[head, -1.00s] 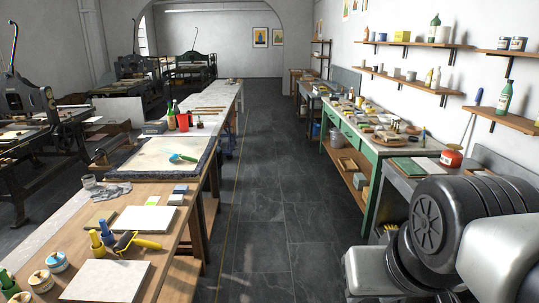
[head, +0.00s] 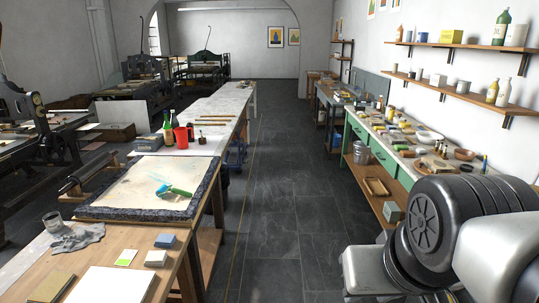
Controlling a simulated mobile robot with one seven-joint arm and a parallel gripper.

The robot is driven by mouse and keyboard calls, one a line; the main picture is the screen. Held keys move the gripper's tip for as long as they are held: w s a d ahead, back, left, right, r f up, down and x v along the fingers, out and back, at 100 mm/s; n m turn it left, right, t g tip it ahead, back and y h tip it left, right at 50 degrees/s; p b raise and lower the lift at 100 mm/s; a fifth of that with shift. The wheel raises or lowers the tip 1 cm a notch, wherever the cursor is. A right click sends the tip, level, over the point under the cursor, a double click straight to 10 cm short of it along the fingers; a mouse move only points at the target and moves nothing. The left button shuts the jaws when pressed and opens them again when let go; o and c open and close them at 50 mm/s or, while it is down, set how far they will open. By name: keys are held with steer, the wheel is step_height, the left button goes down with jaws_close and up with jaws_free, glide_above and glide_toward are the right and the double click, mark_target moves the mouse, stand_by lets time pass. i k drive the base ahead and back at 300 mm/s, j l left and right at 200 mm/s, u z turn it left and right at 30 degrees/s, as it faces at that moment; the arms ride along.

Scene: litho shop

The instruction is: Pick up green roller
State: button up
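The green roller (head: 179,192) lies on the pale top of the stone slab (head: 140,172) on the left workbench. A light blue part, apparently its handle, extends from its left end. Nothing covers the roller. My arm's dark and grey links fill the lower right of the view, over the aisle and well apart from the roller. My gripper is out of view.
A crumpled grey cloth with a small jar (head: 53,222) lies in front of the slab. A red cup (head: 181,137) and bottles stand behind it. A white sheet (head: 110,285) and small blocks are nearer. The dark-tiled aisle (head: 275,200) is clear; a green cluttered bench (head: 385,155) is right.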

mark_target(180, 192)
steer(key=i, duration=1.65)
steer(key=i+u, duration=0.35)
steer(key=i+l+u, duration=0.2)
steer(key=i+u, duration=0.15)
steer(key=i+l+u, duration=0.45)
steer(key=i+u, duration=0.3)
steer(key=i+l+u, duration=0.2)
steer(key=i+u, duration=0.2)
